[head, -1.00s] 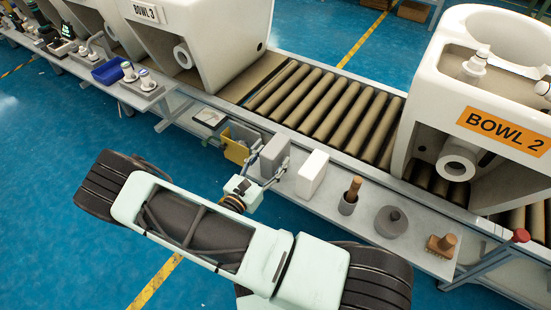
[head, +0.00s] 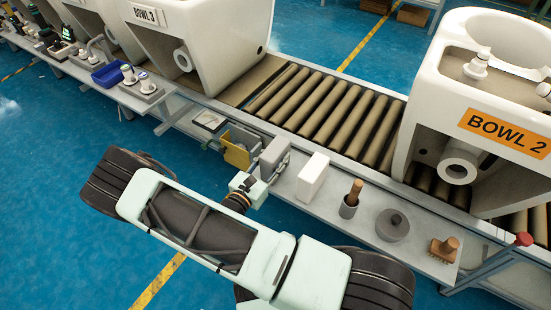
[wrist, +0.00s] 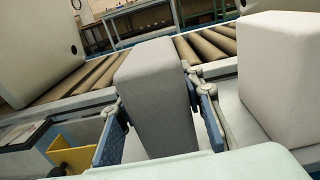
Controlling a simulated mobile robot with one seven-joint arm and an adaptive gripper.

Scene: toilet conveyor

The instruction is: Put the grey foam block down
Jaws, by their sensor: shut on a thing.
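The grey foam block (head: 272,155) stands upright at the front shelf, between a yellow-and-grey item and a white block. My gripper (head: 267,171) is shut on it, reaching in from the front. In the wrist view the block (wrist: 152,95) fills the space between the two blue-padded fingers (wrist: 160,130), one on each side. The block's lower end is hidden by my gripper, so I cannot tell whether it touches the shelf.
The white block (head: 313,174) stands close to the right. The yellow-and-grey item (head: 237,147) is close on the left. A brush in a grey cup (head: 349,203), a round grey weight (head: 392,224) and a scrubbing brush (head: 443,248) stand further right. The roller conveyor (head: 325,105) runs behind.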

